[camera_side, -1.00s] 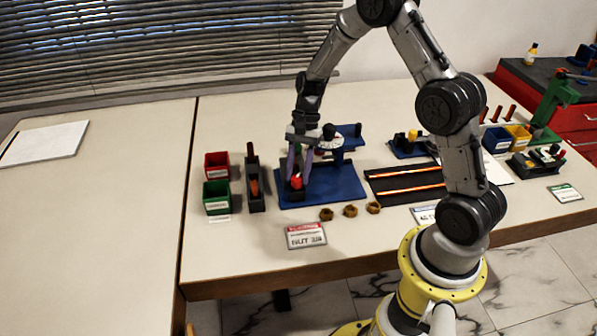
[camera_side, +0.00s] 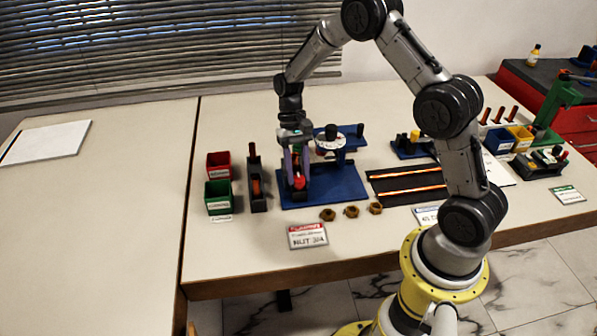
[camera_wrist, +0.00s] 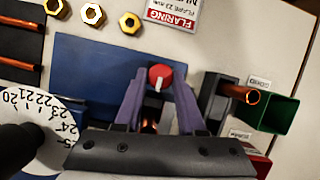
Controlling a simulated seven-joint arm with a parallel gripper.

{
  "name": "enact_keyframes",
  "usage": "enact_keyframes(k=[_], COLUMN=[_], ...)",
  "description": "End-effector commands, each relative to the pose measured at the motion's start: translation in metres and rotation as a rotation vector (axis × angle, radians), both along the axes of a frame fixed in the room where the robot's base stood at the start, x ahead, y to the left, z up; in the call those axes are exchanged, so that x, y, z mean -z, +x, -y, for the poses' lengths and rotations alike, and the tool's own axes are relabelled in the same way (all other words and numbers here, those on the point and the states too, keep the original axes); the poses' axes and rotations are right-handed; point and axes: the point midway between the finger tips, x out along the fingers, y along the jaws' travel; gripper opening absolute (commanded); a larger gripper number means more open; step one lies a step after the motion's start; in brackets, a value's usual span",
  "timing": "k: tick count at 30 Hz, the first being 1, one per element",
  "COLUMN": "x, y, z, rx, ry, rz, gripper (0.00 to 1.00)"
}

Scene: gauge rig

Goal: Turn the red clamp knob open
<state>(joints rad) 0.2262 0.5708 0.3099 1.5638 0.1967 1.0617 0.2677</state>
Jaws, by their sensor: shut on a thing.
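The red clamp knob (camera_wrist: 160,77) has a white line across its top and sits between my two purple fingertips in the wrist view. It also shows in the side view (camera_side: 299,182), low at the left end of the blue base plate (camera_side: 335,187). My gripper (camera_wrist: 160,80) is shut on the knob from both sides, pointing down. The gripper also shows in the side view (camera_side: 297,178). A copper-coloured piece (camera_wrist: 150,124) shows between the fingers, mostly hidden by my gripper body.
A white numbered dial (camera_wrist: 30,125) stands on the rig beside my gripper. A dark holder with a copper tube (camera_side: 256,185) and the green bin (camera_side: 217,196) and red bin (camera_side: 218,165) are close on the left. Several brass nuts (camera_side: 351,211) lie in front.

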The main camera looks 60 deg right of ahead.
Motion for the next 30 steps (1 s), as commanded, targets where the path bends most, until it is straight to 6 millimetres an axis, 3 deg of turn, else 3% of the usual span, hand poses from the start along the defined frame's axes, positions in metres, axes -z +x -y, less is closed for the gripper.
enact_keyframes(k=[13, 14, 18, 30], x=[-0.001, -0.0009, -0.0007, -0.0048], y=[0.0005, 0.0005, 0.0004, 0.002], z=[0.0, 0.0, 0.0, 0.0011], rx=[-0.015, -0.015, -0.014, -0.013], ry=[0.0, 0.0, 0.0, 0.0], rz=[0.002, 0.002, 0.001, 0.002], gripper=[0.0, 0.41, 0.66, 0.69])
